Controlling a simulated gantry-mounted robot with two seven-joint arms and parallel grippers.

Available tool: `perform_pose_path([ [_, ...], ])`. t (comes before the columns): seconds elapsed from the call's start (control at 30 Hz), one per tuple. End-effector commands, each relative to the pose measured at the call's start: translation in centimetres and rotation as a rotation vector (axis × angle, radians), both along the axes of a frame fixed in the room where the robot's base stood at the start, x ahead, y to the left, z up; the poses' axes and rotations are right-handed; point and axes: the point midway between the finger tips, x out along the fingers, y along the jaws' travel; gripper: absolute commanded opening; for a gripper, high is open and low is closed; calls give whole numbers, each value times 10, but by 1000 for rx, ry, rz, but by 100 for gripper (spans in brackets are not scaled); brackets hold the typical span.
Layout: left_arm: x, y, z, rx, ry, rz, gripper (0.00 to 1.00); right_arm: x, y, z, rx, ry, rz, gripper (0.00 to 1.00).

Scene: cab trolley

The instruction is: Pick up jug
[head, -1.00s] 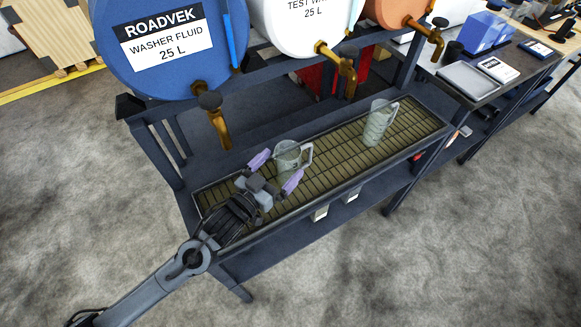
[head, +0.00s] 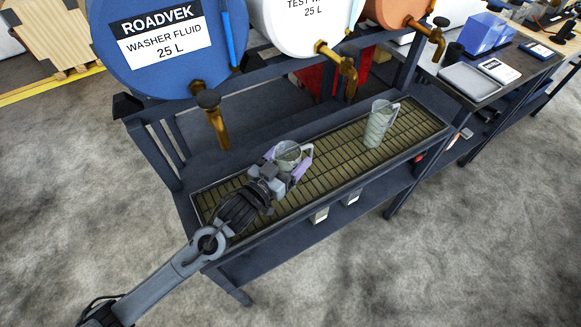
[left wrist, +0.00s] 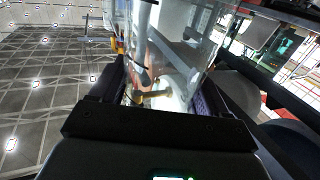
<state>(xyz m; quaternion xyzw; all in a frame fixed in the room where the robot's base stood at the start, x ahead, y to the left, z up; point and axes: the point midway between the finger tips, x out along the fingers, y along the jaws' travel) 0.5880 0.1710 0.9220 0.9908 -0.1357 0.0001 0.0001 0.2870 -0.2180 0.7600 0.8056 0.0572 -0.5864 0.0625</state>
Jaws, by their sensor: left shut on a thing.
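A clear jug (head: 287,154) stands on the slatted drip tray (head: 330,158) in the head view, left of the tray's middle. My left gripper (head: 287,163) is shut on this jug, with its purple fingers at the jug's sides. The gripper hides much of the jug's lower part. In the left wrist view the clear jug (left wrist: 170,50) fills the space between the fingers. A second clear jug (head: 379,124) stands upright on the tray further right, apart from the gripper. My right gripper is not in view.
A blue washer fluid drum (head: 170,75), a white drum (head: 300,30) and an orange drum (head: 395,10) lie above the tray. Their brass taps (head: 215,120) jut out over it. A side bench (head: 470,90) with a grey tray stands at the right.

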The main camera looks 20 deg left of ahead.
Motion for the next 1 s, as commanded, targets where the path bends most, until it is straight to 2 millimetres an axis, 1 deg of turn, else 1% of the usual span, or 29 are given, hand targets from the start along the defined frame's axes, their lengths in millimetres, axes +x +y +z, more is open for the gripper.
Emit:
perform_pose_path([
  [0.03, 0, 0, 0, 0, 0, 0, 45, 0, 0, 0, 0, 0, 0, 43],
  [0.07, 0, 0, 0, 0, -1, 0, 42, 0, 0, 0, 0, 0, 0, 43],
  [0.3, 0, 0, 1, 0, -1, 0, 42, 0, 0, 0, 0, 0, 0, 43],
  [0.47, 0, 0, 8, -1, -2, -1, 42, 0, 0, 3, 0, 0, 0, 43],
  [0.63, 0, 0, 24, -1, -3, 0, 42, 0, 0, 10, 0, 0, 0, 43],
  [0.77, 0, 0, 44, -2, -3, 0, 42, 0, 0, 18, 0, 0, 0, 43],
  [0.87, -2, -17, 54, -7, -2, -2, 42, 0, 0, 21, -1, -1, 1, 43],
  [1.0, -5, -45, 71, -7, -3, -3, 42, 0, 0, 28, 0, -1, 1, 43],
])
